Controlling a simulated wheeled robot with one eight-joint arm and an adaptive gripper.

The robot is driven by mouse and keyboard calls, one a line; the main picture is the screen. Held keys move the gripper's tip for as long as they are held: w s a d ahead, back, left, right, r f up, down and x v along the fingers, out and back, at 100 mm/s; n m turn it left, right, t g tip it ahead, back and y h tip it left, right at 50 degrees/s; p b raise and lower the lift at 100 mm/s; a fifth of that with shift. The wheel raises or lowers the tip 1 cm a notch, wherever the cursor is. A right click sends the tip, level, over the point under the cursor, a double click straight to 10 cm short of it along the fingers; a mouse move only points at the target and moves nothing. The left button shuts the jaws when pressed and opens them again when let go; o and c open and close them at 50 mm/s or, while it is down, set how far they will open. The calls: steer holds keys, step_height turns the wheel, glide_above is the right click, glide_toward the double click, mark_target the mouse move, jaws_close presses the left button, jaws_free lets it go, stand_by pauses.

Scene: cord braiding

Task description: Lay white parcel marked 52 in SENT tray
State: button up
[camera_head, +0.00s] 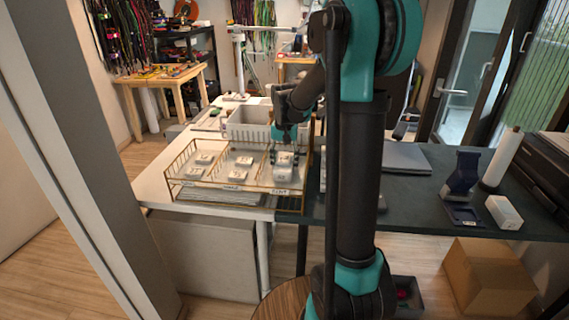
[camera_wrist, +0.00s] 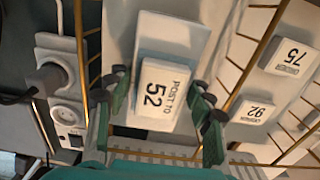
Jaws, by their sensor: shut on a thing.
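A white parcel marked "POST TO 52" (camera_wrist: 158,96) sits between the fingers of my gripper (camera_wrist: 160,104) in the wrist view, and the fingers are shut on it. A larger pale block or surface (camera_wrist: 172,42) shows behind it; I cannot tell whether they touch. In the head view my gripper (camera_head: 284,146) points down into the right compartment of a gold wire tray (camera_head: 232,205). That compartment's front label (camera_head: 280,192) seems to read SENT. White pieces show below the fingers there, partly hidden.
Parcels marked 75 (camera_wrist: 291,58) and 92 (camera_wrist: 254,111) lie in the neighbouring compartment, and several more lie further left. Wire dividers run close to the fingers. A power strip (camera_wrist: 66,112) with a plug stands outside the tray. A white basket (camera_head: 250,122) stands behind.

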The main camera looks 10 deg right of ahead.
steer(key=shift+f, duration=0.15)
steer(key=o, duration=1.2)
steer(key=shift+c, duration=0.2)
step_height(320, 180, up, 12)
steer(key=shift+r, duration=0.25)
